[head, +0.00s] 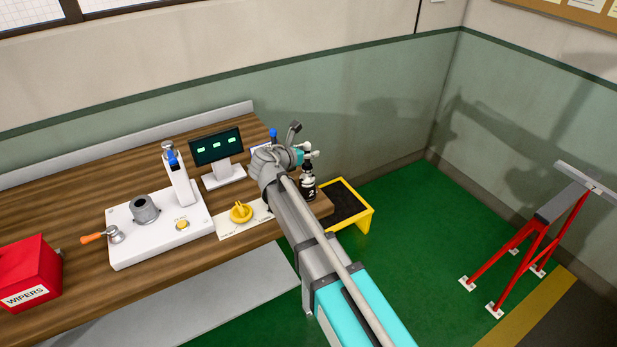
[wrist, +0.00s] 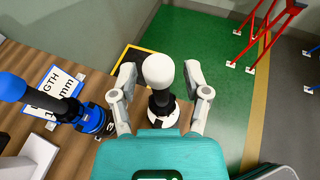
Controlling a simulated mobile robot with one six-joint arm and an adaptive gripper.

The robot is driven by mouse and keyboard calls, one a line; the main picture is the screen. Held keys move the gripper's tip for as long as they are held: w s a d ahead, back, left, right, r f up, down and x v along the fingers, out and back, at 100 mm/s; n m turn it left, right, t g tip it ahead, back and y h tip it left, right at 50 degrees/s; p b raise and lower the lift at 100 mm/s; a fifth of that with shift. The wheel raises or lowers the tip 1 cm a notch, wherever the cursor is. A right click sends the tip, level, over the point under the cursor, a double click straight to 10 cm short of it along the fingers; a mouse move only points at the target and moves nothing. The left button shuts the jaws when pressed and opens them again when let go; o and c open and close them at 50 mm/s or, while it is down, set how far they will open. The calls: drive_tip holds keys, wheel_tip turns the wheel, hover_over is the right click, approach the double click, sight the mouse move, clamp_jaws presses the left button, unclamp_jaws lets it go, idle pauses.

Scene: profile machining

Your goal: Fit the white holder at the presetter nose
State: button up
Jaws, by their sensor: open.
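The white holder (wrist: 158,70) stands upright near the bench's right end, with a white rounded top and a black body. In the head view its black body (head: 308,182) carries a "2", and my gripper partly hides its top. My gripper (wrist: 160,78) is open, with one finger on each side of the white top; I cannot tell whether they touch it. In the head view my gripper (head: 304,146) is at the holder's upper part. The presetter (head: 165,235) is a white base to the left. Its grey nose (head: 145,209) shows a dark, empty-looking opening.
A blue holder (wrist: 14,87) stands left of the white one. A presetter column (head: 179,178), screen (head: 217,146), yellow piece (head: 240,212), orange-handled part (head: 99,237) and red wipers box (head: 27,271) are on the bench. A yellow-edged black tray (head: 350,204) and red stand (head: 540,238) are at right.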

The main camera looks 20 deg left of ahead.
idle(0.3)
clamp_jaws()
idle(0.3)
